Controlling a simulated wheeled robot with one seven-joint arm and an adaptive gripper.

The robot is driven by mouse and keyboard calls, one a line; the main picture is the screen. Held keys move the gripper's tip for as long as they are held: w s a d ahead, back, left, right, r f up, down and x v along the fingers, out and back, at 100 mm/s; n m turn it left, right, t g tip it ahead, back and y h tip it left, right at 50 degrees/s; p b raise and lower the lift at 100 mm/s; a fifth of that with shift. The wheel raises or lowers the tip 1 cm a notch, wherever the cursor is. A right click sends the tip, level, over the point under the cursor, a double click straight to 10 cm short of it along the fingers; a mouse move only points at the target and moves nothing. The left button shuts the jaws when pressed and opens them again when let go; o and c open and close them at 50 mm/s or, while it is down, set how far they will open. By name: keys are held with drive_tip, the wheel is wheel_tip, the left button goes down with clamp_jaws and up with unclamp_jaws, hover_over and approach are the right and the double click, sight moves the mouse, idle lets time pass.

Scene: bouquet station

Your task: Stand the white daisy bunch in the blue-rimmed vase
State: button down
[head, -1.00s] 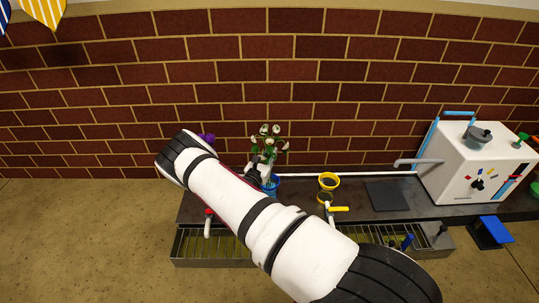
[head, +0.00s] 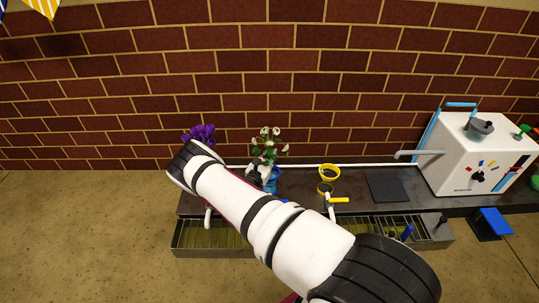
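The white daisy bunch (head: 268,146), white heads over green leaves, stands upright over the blue-rimmed vase (head: 274,182) in the head view. My gripper (head: 259,173) is at the bunch's lower part, close to the vase's rim, and appears shut on it. The stems and fingertips are mostly hidden, so I cannot tell how deep the stems sit in the vase. My arm covers the vase's lower left side.
Purple flowers (head: 201,134) stand at the left behind my arm. A yellow-rimmed vase (head: 329,172) stands right of the blue one, with a yellow-handled tap (head: 337,200) in front. A dark mat (head: 388,187) and a white machine (head: 472,155) are further right.

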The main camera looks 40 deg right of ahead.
drive_tip(key=shift+f, duration=0.6)
idle(1.1)
drive_tip(key=c, duration=1.4)
unclamp_jaws()
drive_tip(key=v, duration=1.2)
